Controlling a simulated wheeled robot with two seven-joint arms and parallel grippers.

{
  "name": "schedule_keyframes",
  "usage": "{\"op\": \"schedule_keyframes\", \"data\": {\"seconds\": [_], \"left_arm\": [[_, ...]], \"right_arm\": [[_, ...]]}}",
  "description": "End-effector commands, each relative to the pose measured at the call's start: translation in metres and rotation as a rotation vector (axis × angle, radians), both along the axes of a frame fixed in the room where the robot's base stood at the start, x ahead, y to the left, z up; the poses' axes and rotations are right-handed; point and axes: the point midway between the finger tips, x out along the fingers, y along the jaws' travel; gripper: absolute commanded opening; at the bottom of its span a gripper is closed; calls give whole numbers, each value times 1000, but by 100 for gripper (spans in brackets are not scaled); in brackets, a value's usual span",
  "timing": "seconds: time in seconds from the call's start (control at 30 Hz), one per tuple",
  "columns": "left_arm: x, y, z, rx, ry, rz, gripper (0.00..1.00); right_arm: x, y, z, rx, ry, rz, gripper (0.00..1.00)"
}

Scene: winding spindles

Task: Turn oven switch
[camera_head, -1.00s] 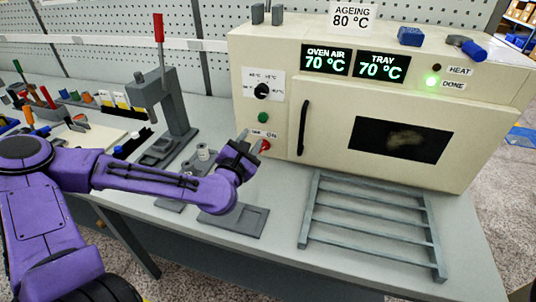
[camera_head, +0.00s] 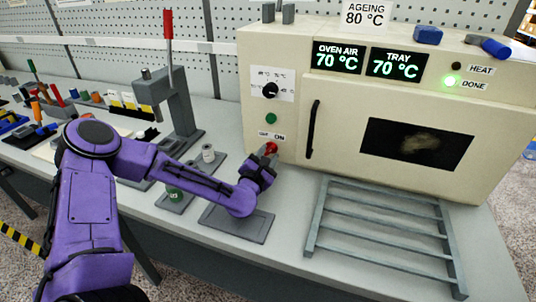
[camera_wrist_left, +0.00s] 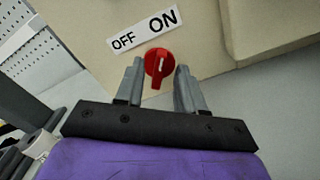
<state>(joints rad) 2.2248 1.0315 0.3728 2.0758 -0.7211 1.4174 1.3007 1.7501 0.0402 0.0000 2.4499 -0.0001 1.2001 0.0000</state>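The cream oven (camera_head: 400,190) stands at the right of the bench. Its red switch (camera_head: 271,148) is low on the left of the front, under an OFF/ON label (camera_head: 271,135). In the left wrist view the red switch (camera_wrist_left: 159,66) has a white mark, and the OFF/ON label (camera_wrist_left: 146,29) is above it. My left gripper (camera_head: 266,158) is at the switch. In the wrist view its two fingers (camera_wrist_left: 158,85) are apart, one on each side of the switch, with a gap showing at least on the left. My right gripper is not in view.
A black dial (camera_head: 270,90) and a green button (camera_head: 271,118) sit above the switch. A grey rack (camera_head: 385,235) lies before the oven. A red-handled press (camera_head: 172,95) stands left. The displays (camera_head: 366,61) read 70 °C, and the DONE light (camera_head: 449,81) is green.

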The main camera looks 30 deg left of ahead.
Motion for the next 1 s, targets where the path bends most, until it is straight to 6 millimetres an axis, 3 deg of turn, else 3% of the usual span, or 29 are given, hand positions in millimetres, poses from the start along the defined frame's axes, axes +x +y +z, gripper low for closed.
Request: {"op": "schedule_keyframes", "data": {"seconds": [0.33, 0.43, 0.47, 0.77, 1.0], "left_arm": [[7, 1, 0, -1, 0, -1, 38], [7, 1, 0, 0, 1, -1, 6], [7, 1, 0, 0, 1, -2, 0], [7, 1, -1, -15, -2, -2, 0], [7, 1, -3, -109, -27, -2, 0]], "right_arm": [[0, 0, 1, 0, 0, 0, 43], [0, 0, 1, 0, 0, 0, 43], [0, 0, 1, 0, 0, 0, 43], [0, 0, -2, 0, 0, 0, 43], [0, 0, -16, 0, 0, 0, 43]]}}
